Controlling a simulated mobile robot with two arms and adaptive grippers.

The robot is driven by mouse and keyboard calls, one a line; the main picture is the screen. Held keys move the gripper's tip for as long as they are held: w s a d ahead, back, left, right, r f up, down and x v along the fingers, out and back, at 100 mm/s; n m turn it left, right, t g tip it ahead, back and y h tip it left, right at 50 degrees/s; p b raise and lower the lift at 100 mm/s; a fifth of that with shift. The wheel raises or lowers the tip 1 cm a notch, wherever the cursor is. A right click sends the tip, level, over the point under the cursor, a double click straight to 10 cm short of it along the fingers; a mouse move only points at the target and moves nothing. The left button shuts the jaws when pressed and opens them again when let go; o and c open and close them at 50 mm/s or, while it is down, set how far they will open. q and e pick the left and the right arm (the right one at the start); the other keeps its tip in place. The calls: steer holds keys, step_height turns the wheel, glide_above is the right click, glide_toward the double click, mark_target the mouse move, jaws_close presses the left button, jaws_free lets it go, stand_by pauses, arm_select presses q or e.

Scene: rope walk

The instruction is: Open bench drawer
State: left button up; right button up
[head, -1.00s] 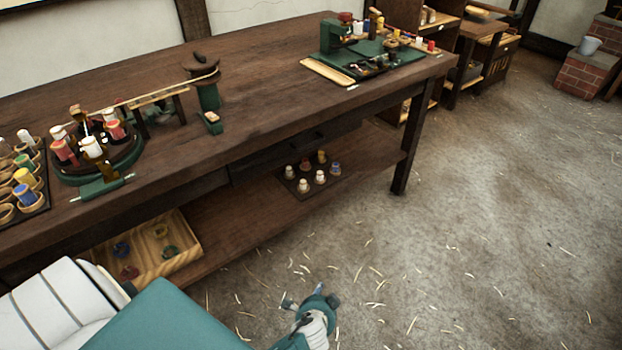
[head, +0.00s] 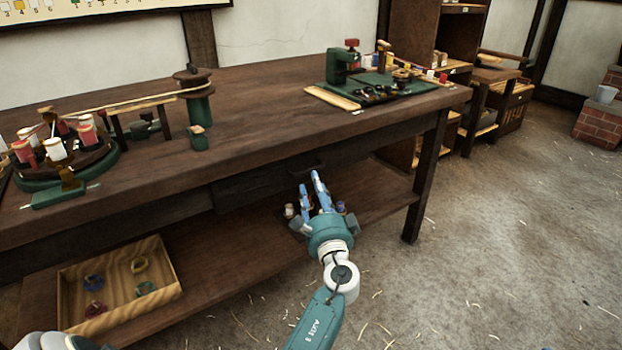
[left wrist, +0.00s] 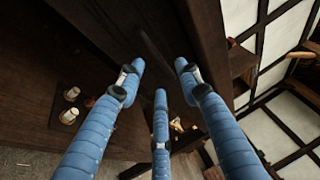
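The bench drawer (head: 255,187) is a dark wood front under the bench top and looks shut. Its dark handle (head: 314,168) is just beyond my left gripper (head: 311,180), partly hidden by the fingertips. The gripper reaches up toward the handle from the front. In the left wrist view, the blue fingers of my left gripper (left wrist: 160,72) are spread and empty. The dark bar of the handle (left wrist: 150,45) runs ahead of them, between the two upper fingertips. I cannot tell whether any finger touches it. My right gripper is not in view.
The workbench (head: 250,105) carries a spool carousel (head: 65,160) at left and a green tool mat (head: 395,90) at right. A wooden tray (head: 120,280) and small spools (left wrist: 70,105) sit on the lower shelf. The floor (head: 500,240) at right is open, with scattered straw.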

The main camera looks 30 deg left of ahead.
arm_select(q)
steer(key=x, duration=0.5)
steer(key=shift+f, duration=0.1)
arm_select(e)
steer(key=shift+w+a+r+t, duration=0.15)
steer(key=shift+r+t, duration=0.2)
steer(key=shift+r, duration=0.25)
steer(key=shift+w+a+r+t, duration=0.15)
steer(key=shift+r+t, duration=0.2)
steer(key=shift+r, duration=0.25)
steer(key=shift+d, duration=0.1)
arm_select(q)
jaws_close()
